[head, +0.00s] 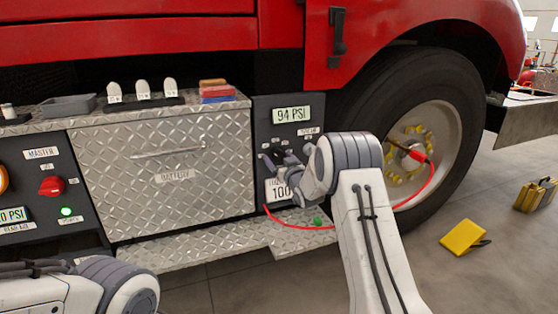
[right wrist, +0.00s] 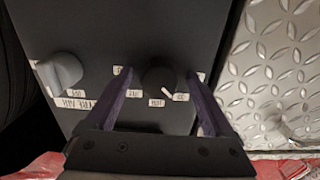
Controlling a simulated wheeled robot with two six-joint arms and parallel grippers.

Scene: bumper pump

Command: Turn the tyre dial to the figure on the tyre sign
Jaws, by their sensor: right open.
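A dark round dial (right wrist: 160,78) with a white pointer mark and small labels around it sits on the dark panel in the right wrist view. My right gripper (right wrist: 160,80) is open, one purple finger on each side of the dial; I cannot tell whether they touch it. The display (head: 291,114) above reads 94 PSI. My left gripper is out of view.
A grey knob (right wrist: 62,70) by an upside-down TYRE AIR label is beside the dial. A red hose (head: 432,182) runs to the wheel (head: 415,150). The diamond-plate step (head: 205,245) juts out below the panel. A yellow chock (head: 463,237) lies on the floor.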

